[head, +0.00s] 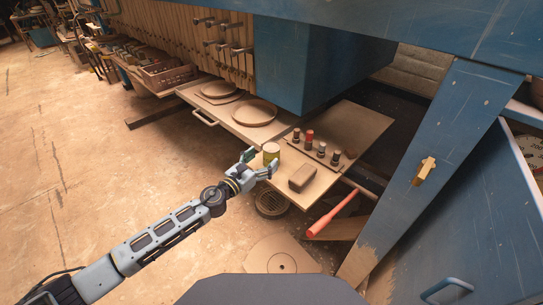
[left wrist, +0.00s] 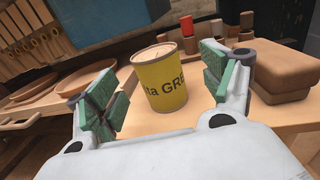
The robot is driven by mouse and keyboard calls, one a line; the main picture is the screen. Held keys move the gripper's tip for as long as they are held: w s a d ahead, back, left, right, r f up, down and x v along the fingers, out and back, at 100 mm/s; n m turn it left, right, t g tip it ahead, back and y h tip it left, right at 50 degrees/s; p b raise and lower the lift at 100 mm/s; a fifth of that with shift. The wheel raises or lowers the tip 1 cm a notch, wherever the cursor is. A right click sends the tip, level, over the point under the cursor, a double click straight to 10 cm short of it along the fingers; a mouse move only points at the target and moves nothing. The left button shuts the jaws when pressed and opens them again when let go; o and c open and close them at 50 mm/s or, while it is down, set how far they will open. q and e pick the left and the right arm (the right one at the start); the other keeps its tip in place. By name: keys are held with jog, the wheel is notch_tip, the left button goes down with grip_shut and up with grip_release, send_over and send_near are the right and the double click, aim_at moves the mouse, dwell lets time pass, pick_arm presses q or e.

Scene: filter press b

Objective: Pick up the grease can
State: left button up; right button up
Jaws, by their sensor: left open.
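The grease can (head: 271,153) is a small yellow-green cylinder with a pale lid, standing upright near the edge of a wooden board. In the left wrist view the yellow can (left wrist: 160,82) shows dark lettering, partly reading "GRE". My left gripper (head: 262,166) is open and at the board's edge beside the can. In the left wrist view its green-padded fingers (left wrist: 160,95) stand apart on either side of the can, which is ahead between them. No contact with the can shows. My right gripper is not in view.
A brown block (head: 302,178) lies right of the can. Several small bottles (head: 322,149) stand on a rack behind it. Round discs (head: 254,113) lie on the tray at left. A red-handled tool (head: 336,212) juts out at the board's right. Blue machine frame (head: 433,160) stands at right.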

aim_at(266, 154)
pick_arm(q)
jog(key=shift+w+d, duration=0.25)
jog(key=shift+w, duration=0.1)
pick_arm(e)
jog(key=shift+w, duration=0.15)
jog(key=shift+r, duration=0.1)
pick_arm(q)
jog(key=shift+w+d+r, duration=0.2)
jog(key=shift+w+d, duration=0.15)
jog(key=shift+w, duration=0.3)
jog(key=shift+w+d+r, duration=0.15)
jog(key=shift+w+d, duration=0.2)
jog(key=shift+w, duration=0.3)
jog(key=shift+w+d, duration=0.45)
jog(key=shift+w, duration=0.1)
jog(key=shift+w+d, duration=0.15)
jog(key=shift+w, duration=0.05)
jog(key=shift+w+d, duration=0.1)
jog(key=shift+w, duration=0.05)
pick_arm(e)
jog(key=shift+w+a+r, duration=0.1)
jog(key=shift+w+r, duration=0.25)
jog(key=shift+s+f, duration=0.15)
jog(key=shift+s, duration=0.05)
